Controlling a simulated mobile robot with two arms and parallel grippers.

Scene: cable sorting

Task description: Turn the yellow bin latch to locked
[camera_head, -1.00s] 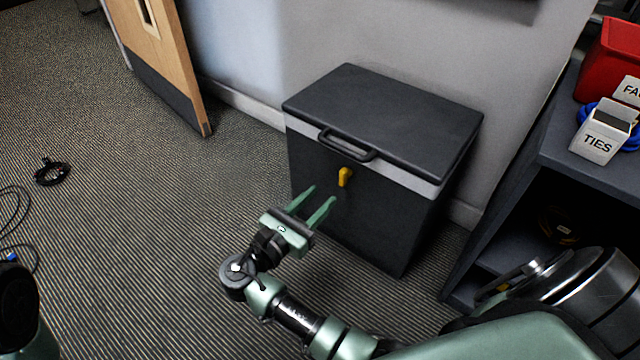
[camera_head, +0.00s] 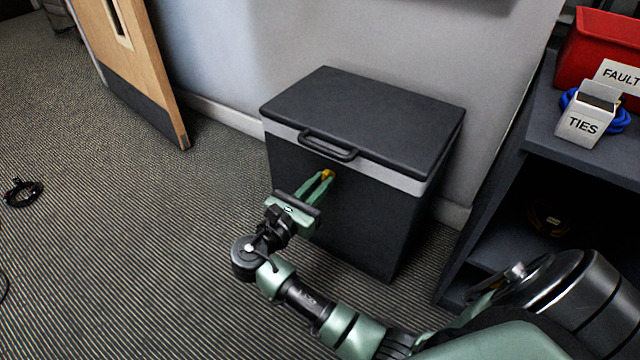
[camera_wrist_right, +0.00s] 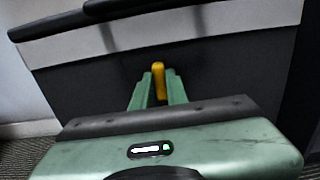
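The yellow latch (camera_head: 327,174) is on the front of the dark grey bin (camera_head: 365,215), below the lid handle (camera_head: 329,145). My right gripper (camera_head: 325,180) reaches the bin front with its green fingers on either side of the latch. In the right wrist view, the latch (camera_wrist_right: 158,80) stands about upright between the fingertips (camera_wrist_right: 158,88), which are drawn in close and appear shut on it. The lower part of the latch is partly hidden by the fingers in the head view. The lid is down. My left gripper is not in view.
A dark shelf unit (camera_head: 510,165) stands right of the bin, with a red bin (camera_head: 590,50) and a white TIES box (camera_head: 582,124) on top. A wooden door (camera_head: 130,60) is at the upper left. A black cable coil (camera_head: 23,192) lies on the open carpet.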

